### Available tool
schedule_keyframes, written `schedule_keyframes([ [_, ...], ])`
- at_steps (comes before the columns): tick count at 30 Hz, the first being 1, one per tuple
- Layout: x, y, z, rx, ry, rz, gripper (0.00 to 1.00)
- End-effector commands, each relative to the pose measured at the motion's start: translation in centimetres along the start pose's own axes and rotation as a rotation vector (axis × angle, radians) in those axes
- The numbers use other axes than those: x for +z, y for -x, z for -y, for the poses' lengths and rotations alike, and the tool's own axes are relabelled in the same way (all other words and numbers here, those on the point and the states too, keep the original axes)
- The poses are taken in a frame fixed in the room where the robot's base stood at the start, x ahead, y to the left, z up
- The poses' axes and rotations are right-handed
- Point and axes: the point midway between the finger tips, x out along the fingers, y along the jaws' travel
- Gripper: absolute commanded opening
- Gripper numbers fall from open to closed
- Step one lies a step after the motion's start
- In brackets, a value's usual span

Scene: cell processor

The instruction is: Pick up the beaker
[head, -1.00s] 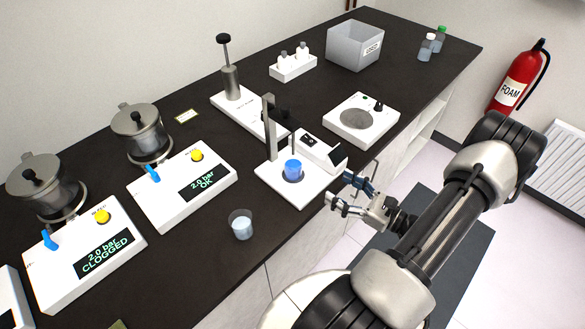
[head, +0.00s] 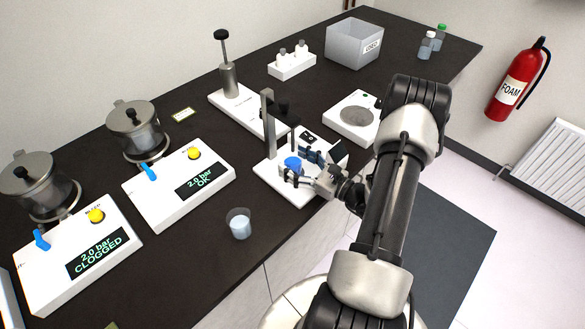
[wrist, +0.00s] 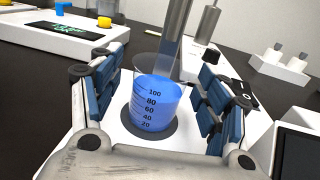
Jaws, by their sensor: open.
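A clear beaker (wrist: 155,100) with blue liquid and a printed scale stands upright on the dark round plate of a white stand in the wrist view. In the head view the beaker (head: 293,163) is partly covered by my gripper. My gripper (head: 300,168) is open, with its blue-padded fingers on either side of the beaker. In the wrist view my gripper (wrist: 160,95) shows a gap between the beaker and the right finger; the left finger is close to the glass, and I cannot tell if it touches.
The stand's upright post (head: 268,125) rises just behind the beaker. A second small beaker (head: 239,223) with pale liquid stands near the bench's front edge. Two white pressure units, one reading CLOGGED (head: 97,252) and one reading OK (head: 198,184), are to the left. A grey bin (head: 353,47) stands at the back.

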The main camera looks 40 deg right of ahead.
Motion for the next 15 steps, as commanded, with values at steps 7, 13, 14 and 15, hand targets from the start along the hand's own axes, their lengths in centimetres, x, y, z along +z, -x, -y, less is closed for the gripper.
schedule_keyframes([
  [7,0.07,-1.11,0.04,-0.001,0.000,0.000,0.69],
  [13,0.07,-1.07,0.04,-0.001,0.000,0.000,0.63],
  [14,0.07,-1.07,0.04,-0.001,0.000,0.000,0.61],
  [15,0.07,-1.06,0.04,-0.001,0.000,0.000,0.59],
])
